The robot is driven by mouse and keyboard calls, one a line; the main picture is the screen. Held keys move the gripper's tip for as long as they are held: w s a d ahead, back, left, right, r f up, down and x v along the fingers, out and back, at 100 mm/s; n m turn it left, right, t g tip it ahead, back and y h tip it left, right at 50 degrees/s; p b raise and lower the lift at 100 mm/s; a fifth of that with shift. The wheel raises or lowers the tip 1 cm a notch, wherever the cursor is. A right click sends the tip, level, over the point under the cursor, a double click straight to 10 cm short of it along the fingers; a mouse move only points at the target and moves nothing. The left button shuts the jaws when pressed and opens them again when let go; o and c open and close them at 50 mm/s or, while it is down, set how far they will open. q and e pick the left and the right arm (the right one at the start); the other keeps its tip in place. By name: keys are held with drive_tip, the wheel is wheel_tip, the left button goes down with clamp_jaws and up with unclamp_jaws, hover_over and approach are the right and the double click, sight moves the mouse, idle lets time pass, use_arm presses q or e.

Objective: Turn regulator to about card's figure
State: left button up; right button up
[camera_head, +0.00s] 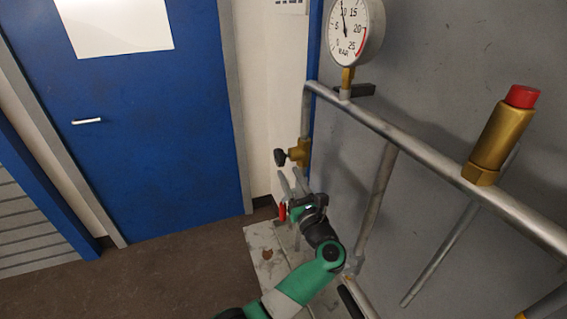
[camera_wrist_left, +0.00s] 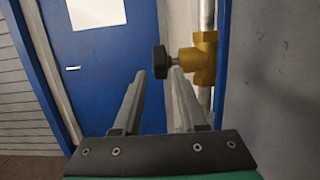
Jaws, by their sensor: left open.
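The regulator (camera_head: 299,152) is a brass body on the vertical pipe with a black knob (camera_head: 280,157) facing left. In the left wrist view the knob (camera_wrist_left: 160,62) shows between and just beyond my left fingertips (camera_wrist_left: 158,78), with the brass body (camera_wrist_left: 201,64) to its right. My left gripper (camera_head: 290,178) is open and empty just below the knob in the head view; I cannot tell whether it touches. The round pressure gauge (camera_head: 352,40) has its needle near 10. A white card (camera_head: 290,4) is cut off at the top edge, its figure unreadable. My right gripper is out of view.
A grey pipe (camera_head: 420,150) runs along the grey vessel wall. A brass valve with a red cap (camera_head: 498,137) stands on it at right. A blue door (camera_head: 160,110) carries a white sheet (camera_head: 118,22). The floor at left is clear.

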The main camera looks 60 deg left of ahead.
use_arm(q)
drive_tip(key=v, duration=0.5)
drive_tip(key=shift+a, duration=0.1)
